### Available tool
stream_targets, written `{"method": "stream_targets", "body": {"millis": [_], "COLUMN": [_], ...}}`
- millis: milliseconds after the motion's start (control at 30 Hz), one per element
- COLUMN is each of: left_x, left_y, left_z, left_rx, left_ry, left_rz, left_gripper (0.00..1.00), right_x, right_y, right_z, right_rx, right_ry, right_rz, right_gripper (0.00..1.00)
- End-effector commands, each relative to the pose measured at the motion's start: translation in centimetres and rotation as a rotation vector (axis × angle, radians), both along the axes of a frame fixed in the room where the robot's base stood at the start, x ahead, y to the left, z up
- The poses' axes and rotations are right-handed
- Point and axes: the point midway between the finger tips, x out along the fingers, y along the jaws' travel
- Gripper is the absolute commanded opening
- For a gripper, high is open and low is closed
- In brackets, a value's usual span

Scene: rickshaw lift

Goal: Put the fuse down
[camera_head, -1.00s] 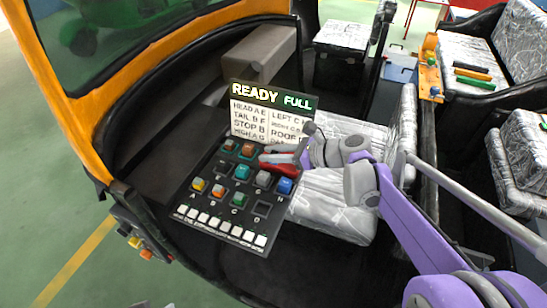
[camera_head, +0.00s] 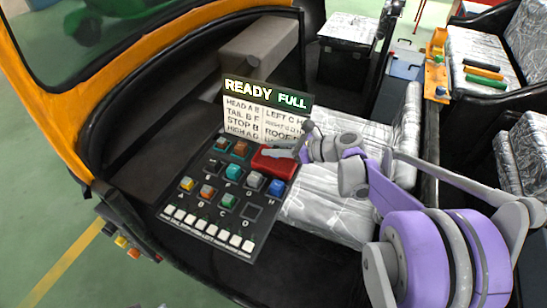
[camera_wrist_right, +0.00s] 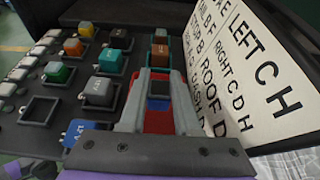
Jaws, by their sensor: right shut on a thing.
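An empty square socket (camera_head: 250,212) is at the lower right. My left gripper is not in view.
Other coloured fuses, such as a teal one (camera_head: 232,170) and a yellow one (camera_head: 187,184), stand close together on the board. A label sign (camera_head: 263,118) rises behind it, under a "READY FULL" display (camera_head: 265,94). A silver seat (camera_head: 320,205) lies to the right.

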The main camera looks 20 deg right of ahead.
Motion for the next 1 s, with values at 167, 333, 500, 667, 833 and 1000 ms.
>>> {"method": "stream_targets", "body": {"millis": [167,333,500,667,833,1000], "left_x": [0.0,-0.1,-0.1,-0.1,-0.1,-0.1], "left_y": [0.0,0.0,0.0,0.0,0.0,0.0], "left_z": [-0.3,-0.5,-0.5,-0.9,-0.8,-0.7], "left_rx": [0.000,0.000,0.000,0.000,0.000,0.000], "left_ry": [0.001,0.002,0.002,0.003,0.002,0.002], "left_rz": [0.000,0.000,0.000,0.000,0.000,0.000], "left_gripper": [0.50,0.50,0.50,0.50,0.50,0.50], "right_x": [0.0,0.0,0.0,0.0,0.0,0.0], "right_y": [0.0,0.0,0.0,0.0,0.0,0.0], "right_z": [-2.0,-3.8,-3.7,-4.2,-4.0,-4.0], "right_rx": [0.000,0.000,0.000,0.000,0.000,0.000], "right_ry": [0.000,0.000,0.000,0.000,0.000,0.000], "right_rz": [0.000,0.000,0.000,0.000,0.000,0.000], "right_gripper": [0.00,0.00,0.00,0.00,0.43,0.43]}}
